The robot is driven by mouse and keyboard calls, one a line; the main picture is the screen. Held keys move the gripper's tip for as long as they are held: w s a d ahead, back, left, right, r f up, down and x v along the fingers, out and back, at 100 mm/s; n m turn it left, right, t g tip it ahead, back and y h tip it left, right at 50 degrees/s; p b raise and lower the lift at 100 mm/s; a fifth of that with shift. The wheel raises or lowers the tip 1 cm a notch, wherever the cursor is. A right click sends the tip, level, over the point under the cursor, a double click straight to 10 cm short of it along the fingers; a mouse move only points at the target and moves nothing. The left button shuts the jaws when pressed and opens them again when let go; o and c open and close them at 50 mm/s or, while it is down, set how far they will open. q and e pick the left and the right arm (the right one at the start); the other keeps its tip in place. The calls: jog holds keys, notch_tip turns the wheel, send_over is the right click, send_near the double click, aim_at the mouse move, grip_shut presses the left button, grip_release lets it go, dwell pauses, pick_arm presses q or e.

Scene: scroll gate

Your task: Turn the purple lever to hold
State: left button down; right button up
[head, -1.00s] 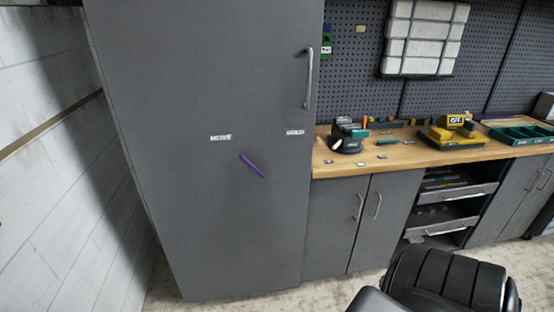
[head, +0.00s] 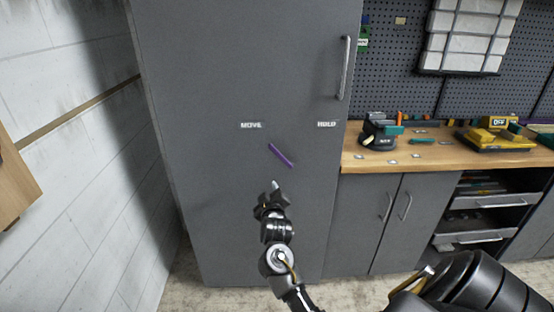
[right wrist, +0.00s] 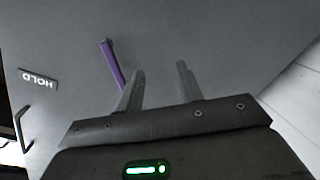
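The purple lever (head: 280,155) is a thin bar on the front of the tall grey cabinet (head: 225,220). It slants from upper left to lower right, below and between the white labels MOVE (head: 251,125) and HOLD (head: 326,125). My right gripper (head: 274,186) is just below the lever in the head view. In the right wrist view, its two fingers (right wrist: 159,72) are spread and empty. The lever (right wrist: 113,64) lies outside the gap there, beside the left finger; whether they touch cannot be told. My left gripper is out of view.
The cabinet has a long vertical handle (head: 344,68) at upper right. A wooden workbench (head: 435,158) with tools stands to the right, with an open drawer (head: 492,202) below. A white wall (head: 80,180) is on the left.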

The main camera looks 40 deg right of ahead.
jog(key=m+h, duration=0.1)
jog(key=h, duration=0.1)
send_near(277, 154)
jog(key=x, duration=1)
jog(key=shift+w+d, duration=0.1)
jog(key=shift+d, duration=0.05)
jog(key=shift+c, duration=0.5)
grip_shut()
